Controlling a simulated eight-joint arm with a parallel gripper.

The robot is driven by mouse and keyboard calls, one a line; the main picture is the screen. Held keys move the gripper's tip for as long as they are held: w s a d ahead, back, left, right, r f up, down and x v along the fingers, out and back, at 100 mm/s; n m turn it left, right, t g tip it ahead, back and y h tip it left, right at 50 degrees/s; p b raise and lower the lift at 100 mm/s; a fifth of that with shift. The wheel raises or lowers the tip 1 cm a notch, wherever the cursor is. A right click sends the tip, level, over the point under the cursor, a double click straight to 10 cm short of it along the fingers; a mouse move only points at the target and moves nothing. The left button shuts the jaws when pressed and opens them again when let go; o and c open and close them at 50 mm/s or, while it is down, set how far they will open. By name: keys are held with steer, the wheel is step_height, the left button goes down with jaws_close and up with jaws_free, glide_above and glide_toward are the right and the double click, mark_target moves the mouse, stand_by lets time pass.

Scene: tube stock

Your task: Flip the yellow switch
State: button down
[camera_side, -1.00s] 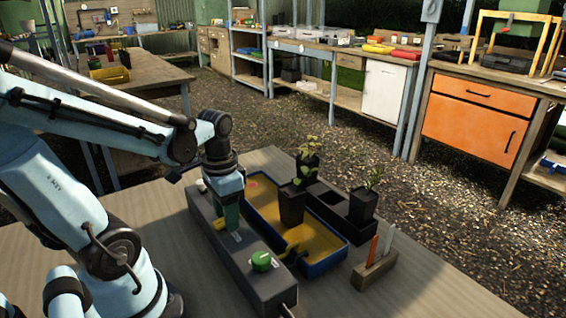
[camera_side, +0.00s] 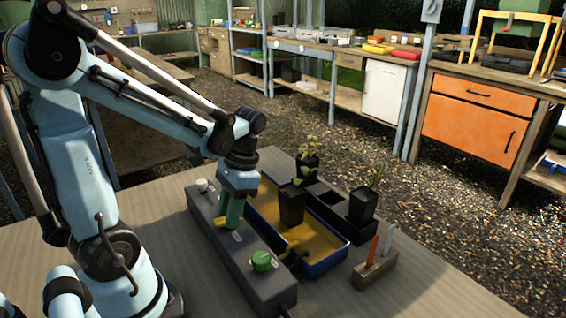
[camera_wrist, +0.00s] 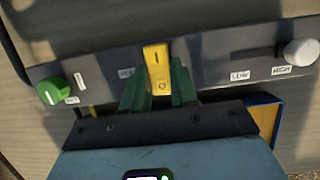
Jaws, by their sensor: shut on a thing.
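The yellow switch (camera_wrist: 158,68) stands on a long dark grey control box (camera_wrist: 215,65). In the wrist view it is between the green fingers of my gripper (camera_wrist: 158,85), which are shut on it. A small circle mark shows at its near end. In the side view my gripper (camera_side: 234,210) points down at the middle of the box (camera_side: 262,275), and its fingers largely hide the switch. One label beside the switch is partly covered by a finger.
The box also carries a green knob (camera_side: 261,261) and a white slider knob (camera_wrist: 301,52) at the HIGH end. Beside it are a blue-rimmed yellow tray (camera_side: 325,268), potted plants (camera_side: 292,205) and a small wooden holder (camera_side: 374,272). The table front is clear.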

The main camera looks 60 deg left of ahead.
steer(key=shift+w+g, duration=0.15)
steer(key=shift+g, duration=0.35)
steer(key=c, duration=0.9)
jaws_free()
steer(key=v, duration=1.2)
steer(key=shift+d, duration=0.1)
